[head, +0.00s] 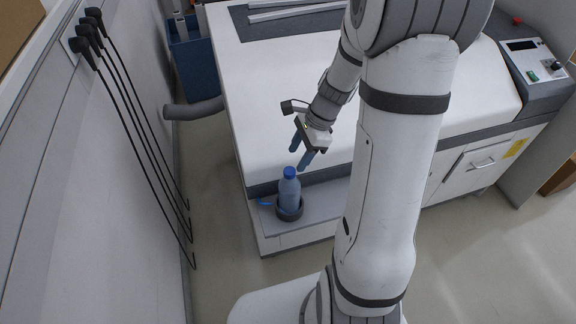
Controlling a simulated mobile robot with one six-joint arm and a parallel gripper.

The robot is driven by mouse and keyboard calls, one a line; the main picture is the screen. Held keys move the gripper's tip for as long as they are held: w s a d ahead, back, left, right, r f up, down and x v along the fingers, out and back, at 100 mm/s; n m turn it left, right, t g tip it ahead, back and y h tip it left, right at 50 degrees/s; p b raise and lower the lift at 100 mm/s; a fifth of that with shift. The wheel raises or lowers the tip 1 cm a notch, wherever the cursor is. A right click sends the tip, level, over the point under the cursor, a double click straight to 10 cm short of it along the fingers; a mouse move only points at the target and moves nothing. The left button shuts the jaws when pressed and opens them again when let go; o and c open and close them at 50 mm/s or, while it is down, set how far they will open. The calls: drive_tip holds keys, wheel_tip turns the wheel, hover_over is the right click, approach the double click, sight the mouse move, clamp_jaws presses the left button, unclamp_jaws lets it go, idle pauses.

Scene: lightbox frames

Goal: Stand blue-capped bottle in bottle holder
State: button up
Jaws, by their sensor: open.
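The blue-capped bottle (289,190) stands upright in the head view, with its blue cap on top. Its base is inside the dark round bottle holder (290,215), which sits on the low ledge at the front left of the white machine. My gripper (300,159) is open, its two blue fingers pointing down just above and behind the cap. The fingers look apart from the bottle, and nothing is between them. The bottle's lower part is hidden by the holder's rim.
A small blue item (264,202) lies on the ledge (325,205) left of the holder. The white machine (270,90) fills the area behind. Black cables (140,130) hang along the left wall. A dark blue bin (193,65) stands at the back left.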

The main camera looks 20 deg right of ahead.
drive_tip(key=v, duration=0.5)
drive_tip(key=s+a+r+n+t+h, duration=0.1)
drive_tip(key=s+a+r+n+h, duration=0.1)
drive_tip(key=s+r+n, duration=0.3)
drive_tip(key=s+a+r+n+t+h, duration=0.2)
drive_tip(key=s+r+n, duration=0.3)
drive_tip(key=s+n, duration=0.4)
drive_tip(key=a+n, duration=0.1)
drive_tip(key=n, duration=0.3)
drive_tip(key=shift+s+a+h, duration=0.2)
drive_tip(key=shift+a+h, duration=0.1)
drive_tip(key=shift+d+r, duration=0.1)
